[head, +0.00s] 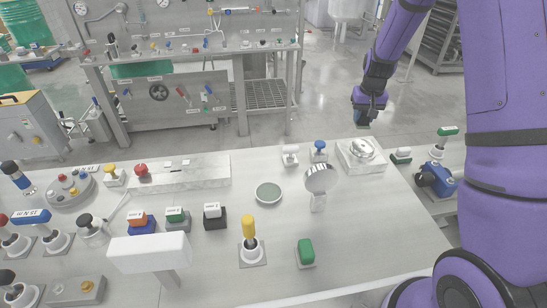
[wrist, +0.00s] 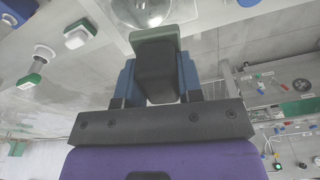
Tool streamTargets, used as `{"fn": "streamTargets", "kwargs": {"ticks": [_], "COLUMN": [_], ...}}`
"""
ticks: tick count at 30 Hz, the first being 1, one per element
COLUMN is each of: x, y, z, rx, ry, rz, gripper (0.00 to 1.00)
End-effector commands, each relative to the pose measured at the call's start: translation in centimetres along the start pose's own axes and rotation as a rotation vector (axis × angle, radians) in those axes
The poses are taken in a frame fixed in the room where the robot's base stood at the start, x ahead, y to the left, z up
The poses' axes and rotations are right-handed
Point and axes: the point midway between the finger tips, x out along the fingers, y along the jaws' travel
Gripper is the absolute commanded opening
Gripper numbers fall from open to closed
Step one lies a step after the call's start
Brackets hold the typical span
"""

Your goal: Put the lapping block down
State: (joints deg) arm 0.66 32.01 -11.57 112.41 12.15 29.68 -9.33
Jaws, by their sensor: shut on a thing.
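My gripper (head: 368,103) hangs in the air near the far right corner of the table, behind and above the square white block with a round clear-and-metal fitting (head: 361,151). In the wrist view my gripper (wrist: 157,82) has its two blue fingers shut on a dark block with a grey-green end, which I take to be the lapping block (wrist: 155,68). The held block is clear of the table; in the head view it is small and mostly hidden by the fingers. A round dish with a grey-green face (head: 268,193) lies flat at the table's middle.
The steel table (head: 350,225) has bare room at its front right. A round mirror on a stand (head: 320,180), a yellow-handled tool (head: 249,230) and a green-topped block (head: 305,252) stand there. Several labelled blocks (head: 178,218) stand left of the dish. A blue device (head: 437,180) sits right.

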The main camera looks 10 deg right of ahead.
Motion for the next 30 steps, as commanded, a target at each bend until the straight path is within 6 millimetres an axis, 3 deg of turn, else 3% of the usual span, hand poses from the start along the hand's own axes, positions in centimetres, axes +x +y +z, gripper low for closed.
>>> {"fn": "streamTargets", "kwargs": {"ticks": [14, 24, 30], "x": [3.3, 5.2, 6.0], "y": [-12.9, -20.9, -24.7], "z": [5.6, 11.7, 15.7], "rx": [-0.075, -0.133, -0.162], "ry": [-0.005, -0.005, -0.004], "rz": [-0.007, -0.013, -0.018], "gripper": [0.12, 0.12, 0.12]}}
